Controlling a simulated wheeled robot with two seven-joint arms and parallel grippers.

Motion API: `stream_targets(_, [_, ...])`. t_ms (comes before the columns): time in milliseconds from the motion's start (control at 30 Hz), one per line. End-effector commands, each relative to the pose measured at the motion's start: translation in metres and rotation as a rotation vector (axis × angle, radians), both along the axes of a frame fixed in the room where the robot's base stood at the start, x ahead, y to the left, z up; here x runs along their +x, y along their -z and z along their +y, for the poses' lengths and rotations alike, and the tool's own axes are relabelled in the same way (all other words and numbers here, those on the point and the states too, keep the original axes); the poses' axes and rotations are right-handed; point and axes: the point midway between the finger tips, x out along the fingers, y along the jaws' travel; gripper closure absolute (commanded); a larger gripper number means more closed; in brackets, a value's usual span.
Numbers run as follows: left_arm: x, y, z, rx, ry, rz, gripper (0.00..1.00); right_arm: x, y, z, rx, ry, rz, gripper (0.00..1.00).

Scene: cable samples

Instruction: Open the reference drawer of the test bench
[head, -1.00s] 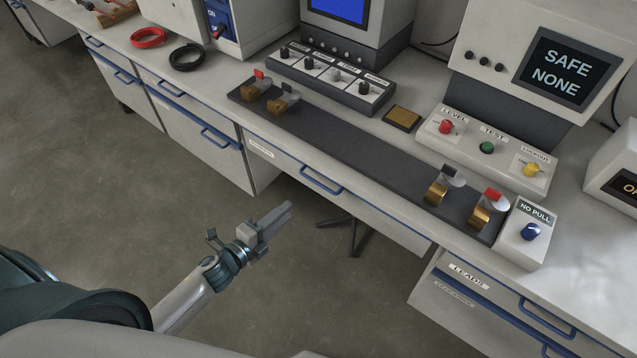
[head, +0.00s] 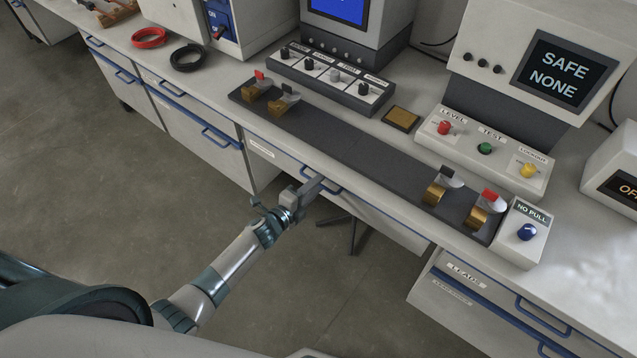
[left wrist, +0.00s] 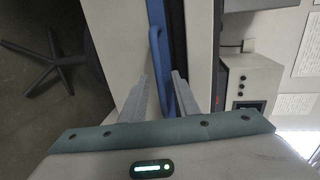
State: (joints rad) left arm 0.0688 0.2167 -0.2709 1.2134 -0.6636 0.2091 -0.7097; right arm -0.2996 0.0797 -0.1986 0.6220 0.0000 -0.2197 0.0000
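The middle drawer (head: 378,214) of the bench is shut. It has a blue bar handle (head: 334,190) and a small label at its left end, too small to read. My left gripper (head: 315,184) is at this handle, reaching in from the front. In the left wrist view my left gripper (left wrist: 161,78) is open, with one finger on each side of the blue handle (left wrist: 157,52). The fingers look apart from the bar, but exact contact is hard to tell. My right gripper is not in view.
A dark rail (head: 350,150) with switch levers runs along the benchtop above the drawer. A NO PULL box (head: 521,235) with a blue knob stands at its right end. A LEADS drawer (head: 470,283) is lower right. Floor before the drawer is clear; a stool base (head: 348,230) stands underneath.

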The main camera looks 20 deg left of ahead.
Motion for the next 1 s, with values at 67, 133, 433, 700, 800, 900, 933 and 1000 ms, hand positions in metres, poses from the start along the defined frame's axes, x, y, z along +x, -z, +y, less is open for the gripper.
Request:
stream_targets(67, [0.0067, 0.0013, -0.0029, -0.002, 0.000, 0.001, 0.72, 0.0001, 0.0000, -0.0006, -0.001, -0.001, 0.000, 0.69])
stream_targets(133, [0.0102, 0.0021, -0.0041, -0.001, 0.000, 0.000, 0.72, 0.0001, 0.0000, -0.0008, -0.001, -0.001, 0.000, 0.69])
stream_targets(433, [0.0137, 0.0027, -0.0053, 0.000, 0.000, 0.000, 0.72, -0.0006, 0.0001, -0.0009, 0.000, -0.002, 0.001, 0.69])
stream_targets(700, [0.0135, 0.0028, -0.0052, 0.000, 0.000, 0.000, 1.00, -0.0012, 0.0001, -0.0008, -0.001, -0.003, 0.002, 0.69])
stream_targets(800, [0.0134, 0.0028, -0.0052, 0.000, 0.000, 0.000, 1.00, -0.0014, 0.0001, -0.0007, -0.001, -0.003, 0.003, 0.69])
stream_targets(900, [0.0131, 0.0029, -0.0051, 0.000, 0.000, 0.000, 1.00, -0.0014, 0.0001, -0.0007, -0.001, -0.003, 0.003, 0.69])
stream_targets(933, [0.0128, 0.0030, -0.0050, 0.000, 0.000, 0.000, 1.00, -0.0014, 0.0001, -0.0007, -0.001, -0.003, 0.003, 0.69])
stream_targets(1000, [0.0117, 0.0033, -0.0046, 0.000, 0.000, 0.001, 1.00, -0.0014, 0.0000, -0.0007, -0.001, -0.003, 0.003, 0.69])
